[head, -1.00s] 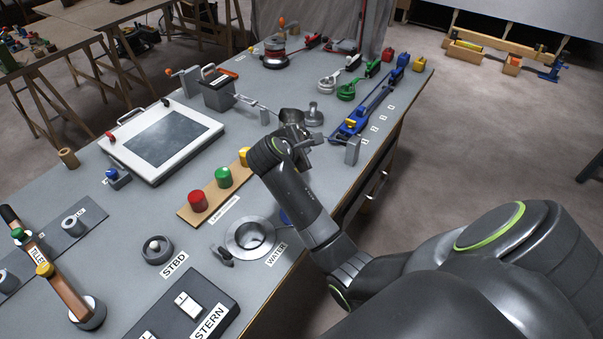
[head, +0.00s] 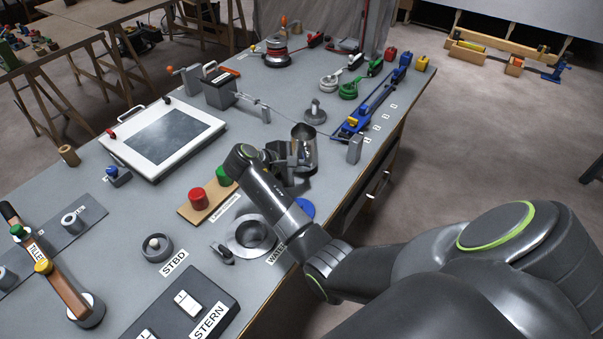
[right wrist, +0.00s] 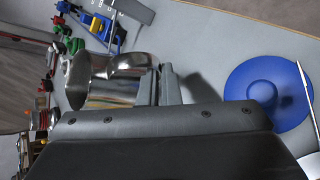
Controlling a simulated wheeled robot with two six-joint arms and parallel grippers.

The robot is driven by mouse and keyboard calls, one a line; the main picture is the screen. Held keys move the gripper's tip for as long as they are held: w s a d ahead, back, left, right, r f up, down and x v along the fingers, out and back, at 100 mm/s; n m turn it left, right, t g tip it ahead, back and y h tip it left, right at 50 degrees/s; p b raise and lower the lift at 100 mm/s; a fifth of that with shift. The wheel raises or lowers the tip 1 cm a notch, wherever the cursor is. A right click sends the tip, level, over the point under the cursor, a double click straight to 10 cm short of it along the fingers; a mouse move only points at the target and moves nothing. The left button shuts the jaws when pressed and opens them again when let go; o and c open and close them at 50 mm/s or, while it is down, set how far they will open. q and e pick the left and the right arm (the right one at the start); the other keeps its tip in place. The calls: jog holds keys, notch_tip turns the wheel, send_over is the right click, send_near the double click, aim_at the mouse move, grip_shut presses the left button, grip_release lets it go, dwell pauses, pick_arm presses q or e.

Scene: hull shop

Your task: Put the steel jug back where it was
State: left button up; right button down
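The steel jug (head: 304,146) is off to the right of the push-button board, near the bench's right edge. It looks roughly upright in the head view, and appears held off the bench top. My right gripper (head: 293,161) is at its near side. In the right wrist view the two fingers (right wrist: 160,86) are close together at the handle side of the shiny jug (right wrist: 112,92); the gripped part is hidden between them. A blue disc (head: 304,208) with a raised middle lies on the bench nearer me; it also shows in the wrist view (right wrist: 262,88). My left gripper is out of view.
A round steel basin (head: 250,236) by the WATER label lies left of the blue disc. A small upright grey block (head: 355,149) stands right of the jug. A grey knobbed weight (head: 314,113) and a blue rail (head: 378,103) are beyond. The red button (head: 198,198) is left.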

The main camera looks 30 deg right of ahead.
jog(key=shift+f, duration=1.45)
jog(key=c, duration=1.6)
grip_release()
jog(key=shift+f, duration=0.15)
jog(key=shift+r, duration=0.2)
jog(key=b+v, duration=0.1)
jog(key=v, duration=1.1)
jog(key=shift+f, duration=0.1)
